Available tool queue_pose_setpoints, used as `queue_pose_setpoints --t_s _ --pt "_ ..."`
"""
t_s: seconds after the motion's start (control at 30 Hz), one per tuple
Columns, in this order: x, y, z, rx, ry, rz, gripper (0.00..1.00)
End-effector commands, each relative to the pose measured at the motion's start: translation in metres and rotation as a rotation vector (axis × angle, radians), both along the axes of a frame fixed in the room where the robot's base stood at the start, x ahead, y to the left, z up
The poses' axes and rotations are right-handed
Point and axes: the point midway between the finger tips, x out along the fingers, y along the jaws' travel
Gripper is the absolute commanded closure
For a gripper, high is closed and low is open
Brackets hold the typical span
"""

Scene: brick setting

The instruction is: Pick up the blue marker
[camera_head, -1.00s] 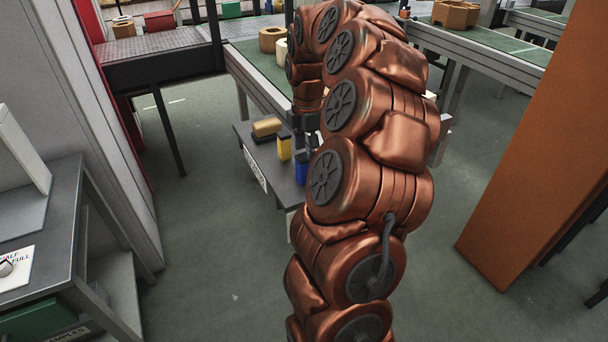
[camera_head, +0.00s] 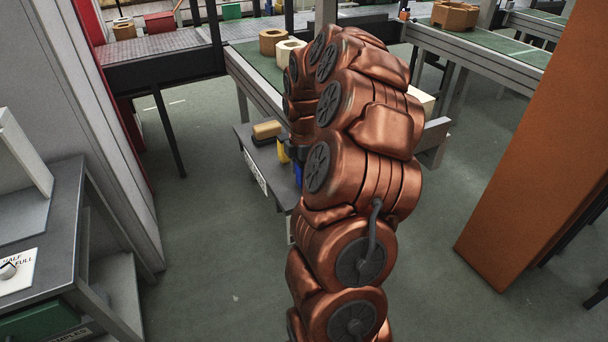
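A blue thing (camera_head: 298,174), which looks like the blue marker, stands on a small dark table (camera_head: 248,143). Only a narrow strip of it shows beside my arm. A yellow marker-like thing (camera_head: 283,152) stands just behind it to the left, partly covered at its top. My copper arm reaches over the table. The dark end of my gripper (camera_head: 294,150) shows in part above the blue and yellow things. Its fingertips are hidden behind my arm, so I cannot tell whether it is open or touches the blue thing.
A tan-topped block (camera_head: 266,130) sits on the table's back left. A green-topped conveyor (camera_head: 262,70) with a tan hexagonal block (camera_head: 271,41) and a cream one (camera_head: 289,52) runs behind. An orange panel (camera_head: 530,150) stands at right, a grey bench (camera_head: 60,215) at left.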

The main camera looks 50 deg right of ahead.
Motion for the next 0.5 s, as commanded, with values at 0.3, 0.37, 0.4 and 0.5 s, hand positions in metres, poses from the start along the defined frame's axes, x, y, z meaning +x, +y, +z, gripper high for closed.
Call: queue_pose_setpoints --t_s 0.3,0.37,0.4,0.5 --pt "0.0000 -0.0002 0.0001 0.000 0.000 0.000 0.66" --pt "0.0000 -0.0002 0.0001 0.000 0.000 0.000 0.72" --pt "-0.0001 -0.0002 0.0000 0.000 0.000 0.000 0.76" --pt "0.0000 -0.0001 0.0000 0.000 0.000 0.000 0.86"
